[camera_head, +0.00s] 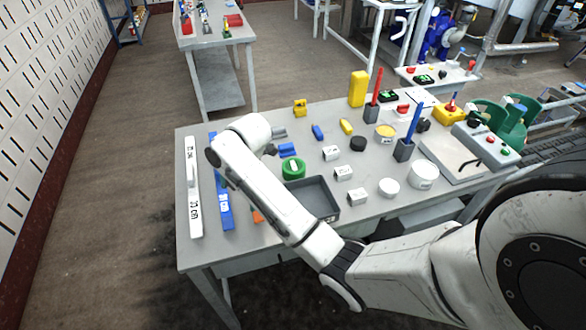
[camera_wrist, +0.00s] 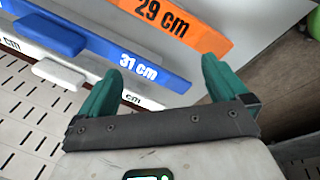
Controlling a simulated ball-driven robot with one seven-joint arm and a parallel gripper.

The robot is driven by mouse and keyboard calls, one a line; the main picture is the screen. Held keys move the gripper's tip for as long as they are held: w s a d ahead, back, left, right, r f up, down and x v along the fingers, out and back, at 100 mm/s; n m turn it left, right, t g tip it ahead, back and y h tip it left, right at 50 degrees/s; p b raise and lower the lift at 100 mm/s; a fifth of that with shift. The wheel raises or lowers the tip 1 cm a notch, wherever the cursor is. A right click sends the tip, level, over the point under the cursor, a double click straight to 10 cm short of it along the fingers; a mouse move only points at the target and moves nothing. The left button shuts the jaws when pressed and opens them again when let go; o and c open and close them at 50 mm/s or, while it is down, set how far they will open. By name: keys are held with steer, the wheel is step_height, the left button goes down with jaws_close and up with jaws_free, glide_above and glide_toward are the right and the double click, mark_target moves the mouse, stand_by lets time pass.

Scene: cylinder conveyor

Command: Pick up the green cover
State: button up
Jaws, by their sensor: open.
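A round green piece (camera_head: 293,172), which looks like the green cover, sits on the grey table just left of the middle. A pale mark shows on its top. A green edge at the upper right of the wrist view (camera_wrist: 315,25) may be the same piece. My gripper (camera_wrist: 160,80) is open and empty, its two teal fingers apart, above labelled bars. In the head view my arm hides the gripper; the wrist is left of the green piece. An orange bar (camera_wrist: 175,22) reads 29 cm and a blue bar (camera_wrist: 108,55) reads 31 cm.
Blue blocks (camera_head: 287,149), small white boxes (camera_head: 343,173) and a black disc (camera_head: 358,144) stand nearby. A long white bar (camera_head: 194,215) lies along the left edge. Taller pen stands (camera_head: 404,150) rise farther right.

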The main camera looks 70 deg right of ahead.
steer(key=s+d+r+n+g, duration=0.1)
steer(key=s+d+r+n, duration=0.15)
steer(key=d, duration=0.75)
steer(key=n+g, duration=0.2)
steer(key=n, duration=0.3)
glide_toward(294, 164)
steer(key=shift+s+a+f+m+h, duration=0.1)
steer(key=shift+s+a+m+h, duration=0.15)
steer(key=shift+a, duration=0.35)
steer(key=shift+d+f, duration=0.15)
steer(key=shift+f, duration=0.1)
step_height(294, 164, down, 10)
steer(key=shift+w+d+f+p, duration=0.1)
steer(key=shift+w+p, duration=0.05)
steer(key=shift+p, duration=0.4)
steer(key=shift+c, duration=0.2)
steer(key=c, duration=0.7)
